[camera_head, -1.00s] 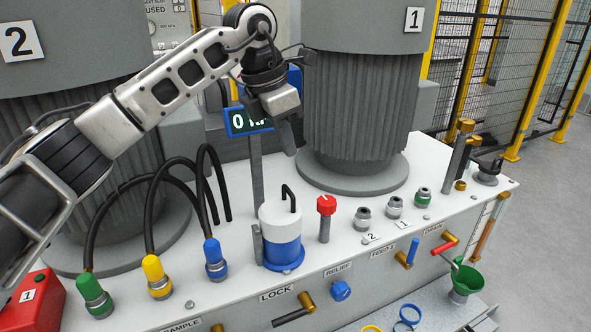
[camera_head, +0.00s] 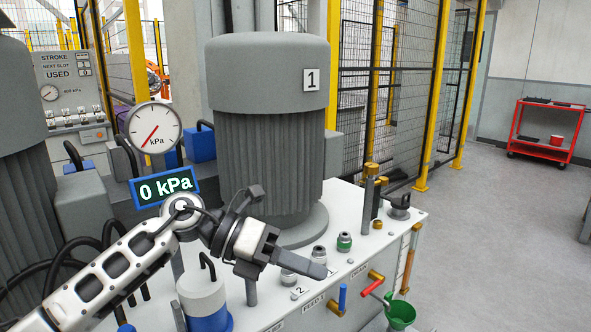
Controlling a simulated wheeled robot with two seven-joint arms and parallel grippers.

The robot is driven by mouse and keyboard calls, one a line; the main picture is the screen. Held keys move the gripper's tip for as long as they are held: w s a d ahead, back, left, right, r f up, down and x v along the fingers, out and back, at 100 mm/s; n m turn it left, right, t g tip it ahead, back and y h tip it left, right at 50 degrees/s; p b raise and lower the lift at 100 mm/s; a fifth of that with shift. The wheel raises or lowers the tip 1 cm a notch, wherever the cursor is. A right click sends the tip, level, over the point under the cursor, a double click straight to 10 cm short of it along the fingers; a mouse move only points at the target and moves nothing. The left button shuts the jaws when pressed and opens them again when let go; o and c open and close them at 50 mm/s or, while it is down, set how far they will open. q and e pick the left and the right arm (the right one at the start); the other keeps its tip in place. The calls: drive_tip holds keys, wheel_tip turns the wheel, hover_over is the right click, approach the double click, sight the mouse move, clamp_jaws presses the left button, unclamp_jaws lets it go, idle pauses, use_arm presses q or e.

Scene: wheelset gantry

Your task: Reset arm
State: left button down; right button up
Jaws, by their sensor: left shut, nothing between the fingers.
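My left arm comes in from the lower left. Its gripper (camera_head: 318,270) is shut and empty, pointing right above the row of fittings on the white bench (camera_head: 345,205). It hides part of the bench top behind it. I cannot tell whether it touches a fitting; it looks to be above them. My right gripper is not in view.
A grey ribbed motor marked 1 (camera_head: 266,130) stands behind the gripper. A gauge (camera_head: 154,129) and a 0 kPa display (camera_head: 162,190) stand left. A blue-and-white canister (camera_head: 203,298) and green funnel (camera_head: 400,312) are near. Open floor (camera_head: 500,230) lies right.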

use_arm(q)
drive_tip(key=s+a+f+n+t+y, duration=0.1)
drive_tip(key=a+f+n+t+y, duration=0.15)
drive_tip(key=f+n+t, duration=0.65)
drive_tip(key=s+a+f+n+t+y, duration=0.1)
drive_tip(key=a+n+t, duration=0.3)
drive_tip(key=n, duration=1.1)
drive_tip(key=s+a+f+n+t+y, duration=0.1)
drive_tip(key=a+f+n+t+y, duration=0.15)
drive_tip(key=f+n+t, duration=0.65)
drive_tip(key=s+a+f+n+g+y, duration=0.2)
drive_tip(key=s+a+f+n+g, duration=0.1)
drive_tip(key=s+f+n+g, duration=0.1)
drive_tip(key=s+a+f+n+g+y, duration=0.2)
drive_tip(key=s+f+n+g, duration=0.3)
drive_tip(key=s, duration=0.4)
drive_tip(key=shift+s+a+f+n, duration=0.3)
drive_tip(key=shift+a+f+n, duration=0.15)
drive_tip(key=shift+a+n, duration=0.3)
drive_tip(key=shift+d, duration=0.1)
